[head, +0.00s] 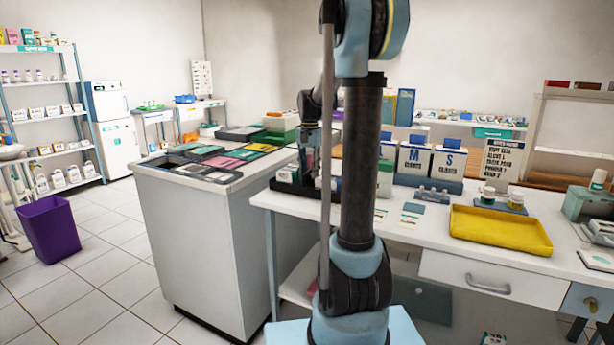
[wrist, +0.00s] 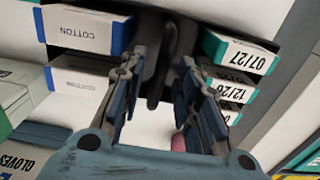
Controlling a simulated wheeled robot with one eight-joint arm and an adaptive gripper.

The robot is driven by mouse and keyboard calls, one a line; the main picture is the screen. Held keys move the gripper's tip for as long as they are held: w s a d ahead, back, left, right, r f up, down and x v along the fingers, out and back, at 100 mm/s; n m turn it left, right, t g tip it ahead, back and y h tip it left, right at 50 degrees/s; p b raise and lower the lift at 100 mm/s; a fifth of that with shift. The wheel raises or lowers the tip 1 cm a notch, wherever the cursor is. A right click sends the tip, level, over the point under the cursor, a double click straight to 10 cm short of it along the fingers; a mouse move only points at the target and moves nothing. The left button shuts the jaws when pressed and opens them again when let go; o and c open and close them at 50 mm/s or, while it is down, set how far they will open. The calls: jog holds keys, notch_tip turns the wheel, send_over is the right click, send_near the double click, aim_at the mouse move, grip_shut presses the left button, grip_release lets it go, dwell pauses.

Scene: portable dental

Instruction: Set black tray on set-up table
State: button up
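A black open holder (head: 290,187), loaded with small boxes, stands at the left end of the white table (head: 405,228). Several flat trays lie on the white counter (head: 205,225) to its left, including a dark one (head: 241,133); I cannot tell which is the black tray. In the wrist view my gripper (wrist: 158,72) is open, its fingers apart with a dark upright part (wrist: 158,60) beyond and between them. I cannot tell whether they touch it. Cotton boxes (wrist: 85,32) are left of the fingers and dated boxes (wrist: 240,52) right.
A yellow tray (head: 500,229) lies on the white table, with bottles (head: 488,196) behind it.

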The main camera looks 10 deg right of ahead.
notch_tip(320, 180, up, 10)
jog(key=s+f+n+t, duration=0.15)
jog(key=s+f, duration=0.25)
jog(key=s, duration=0.6)
jog(key=s+f+n+g, duration=0.1)
jog(key=s+f+n, duration=0.15)
jog(key=s, duration=0.65)
jog(key=s+f+n+t, duration=0.1)
jog(key=s+f+n, duration=0.2)
jog(key=s+f, duration=1.2)
jog(key=shift+s+d+f+t, duration=0.3)
jog(key=shift+s+f+t, duration=0.05)
jog(key=shift+f, duration=0.35)
